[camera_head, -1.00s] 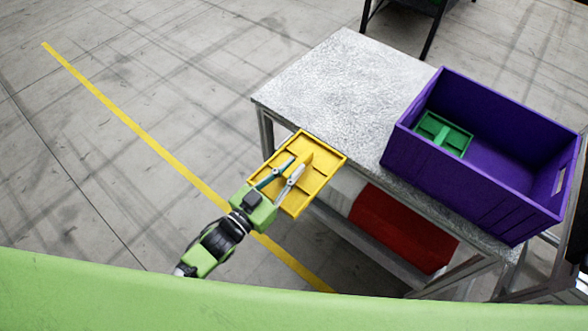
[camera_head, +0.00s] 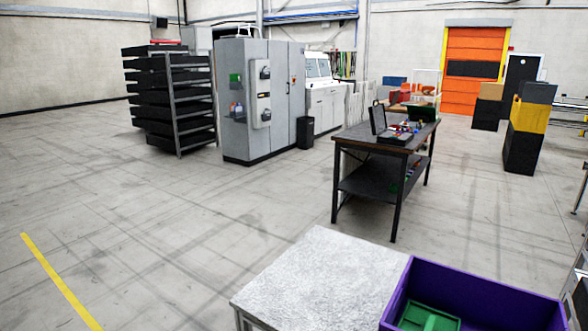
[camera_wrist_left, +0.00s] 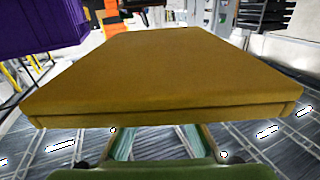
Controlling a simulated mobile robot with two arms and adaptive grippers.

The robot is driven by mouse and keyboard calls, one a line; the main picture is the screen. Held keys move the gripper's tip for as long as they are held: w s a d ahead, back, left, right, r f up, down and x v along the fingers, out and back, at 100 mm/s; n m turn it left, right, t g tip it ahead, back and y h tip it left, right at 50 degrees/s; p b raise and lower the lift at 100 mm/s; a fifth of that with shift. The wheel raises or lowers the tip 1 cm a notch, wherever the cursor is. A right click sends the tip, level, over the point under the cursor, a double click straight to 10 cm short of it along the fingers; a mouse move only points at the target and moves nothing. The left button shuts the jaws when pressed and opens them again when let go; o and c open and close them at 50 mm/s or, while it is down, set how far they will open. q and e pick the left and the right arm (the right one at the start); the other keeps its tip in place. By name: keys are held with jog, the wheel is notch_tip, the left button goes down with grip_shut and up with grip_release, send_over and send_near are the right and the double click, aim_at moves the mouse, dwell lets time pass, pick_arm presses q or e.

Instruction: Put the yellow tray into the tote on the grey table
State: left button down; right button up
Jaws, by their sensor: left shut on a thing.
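The yellow tray (camera_wrist_left: 165,75) fills the middle of the left wrist view. My left gripper (camera_wrist_left: 160,142) is shut on it at its near side, with the fingers partly hidden under the tray. The purple tote (camera_head: 480,296) stands on the grey table (camera_head: 325,275) at the lower right of the head view, cut off by the frame edge. The tote also shows in the left wrist view (camera_wrist_left: 40,25), beyond the tray at upper left. A green tray (camera_head: 428,318) lies inside the tote. The yellow tray and both grippers are outside the head view.
The grey table top left of the tote is bare. A dark workbench (camera_head: 385,150) with an open case stands behind it. Grey cabinets (camera_head: 262,100) and a rack of black trays (camera_head: 175,100) stand farther back. The floor at left is clear, with a yellow line (camera_head: 60,282).

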pick_arm(q)
jog(key=s+a+r+n+y, duration=0.1)
jog(key=a, duration=0.2)
jog(key=s+a+r+n+y, duration=0.1)
jog(key=s+a+r+y, duration=0.2)
jog(key=a+r, duration=0.1)
jog(key=a, duration=0.1)
jog(key=shift+s+a+r+n+t, duration=0.2)
jog(key=shift+s+a+n+t, duration=0.1)
jog(key=shift+s+a+n, duration=0.1)
jog(key=w+d+f+m+h, duration=0.1)
jog(key=w+d+f+h, duration=0.1)
jog(key=d, duration=0.2)
jog(key=w+d+f+m+h, duration=0.1)
jog(key=w+d+f+h, duration=0.1)
jog(key=d+f, duration=0.1)
jog(key=w+d+f+m+g+h, duration=0.1)
jog(key=w+d+f+m, duration=0.1)
jog(key=w+d, duration=0.1)
jog(key=shift+d+f+h, duration=0.3)
jog(key=shift+d+h, duration=0.1)
jog(key=shift+d, duration=0.4)
jog(key=w+d+f+m+g+h, duration=0.2)
jog(key=w+f, duration=0.4)
jog(key=f, duration=0.3)
jog(key=shift+w+m+h, duration=0.2)
jog(key=shift+m+h, duration=0.2)
jog(key=shift+h, duration=0.5)
jog(key=shift+d, duration=0.1)
